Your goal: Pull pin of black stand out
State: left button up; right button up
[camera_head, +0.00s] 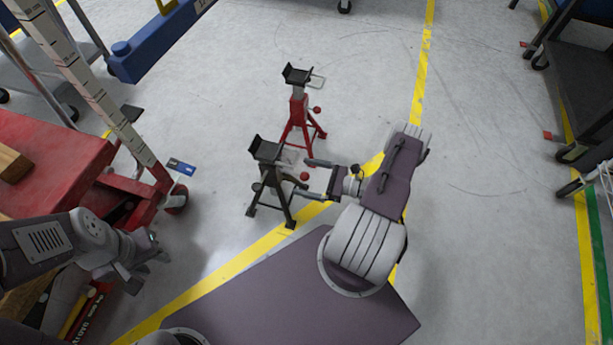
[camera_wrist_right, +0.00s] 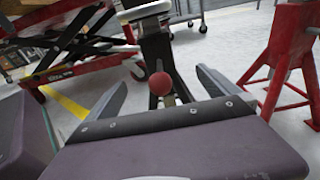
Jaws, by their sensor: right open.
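The black stand (camera_head: 268,180) stands on the floor at the centre of the head view, with a black saddle on top. Its pin ends in a red ball knob (camera_head: 304,176), on the side facing my right gripper. My right gripper (camera_head: 303,175) is open, with its fingers on either side of the knob. In the right wrist view the red knob (camera_wrist_right: 161,83) appears between the spread fingers (camera_wrist_right: 160,79), apart from both, in front of the black post (camera_wrist_right: 158,50). My left gripper (camera_head: 146,270) is at the lower left, far from the stand; its finger opening is unclear.
A red stand (camera_head: 298,110) with its own red knob stands just behind the black one, and its legs show at right in the right wrist view (camera_wrist_right: 290,50). A red lift cart (camera_head: 60,150) is at the left. Dark carts line the right edge. The floor between is clear.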

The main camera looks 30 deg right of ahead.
jog(key=f+b+v, duration=0.1)
jog(key=v, duration=0.7)
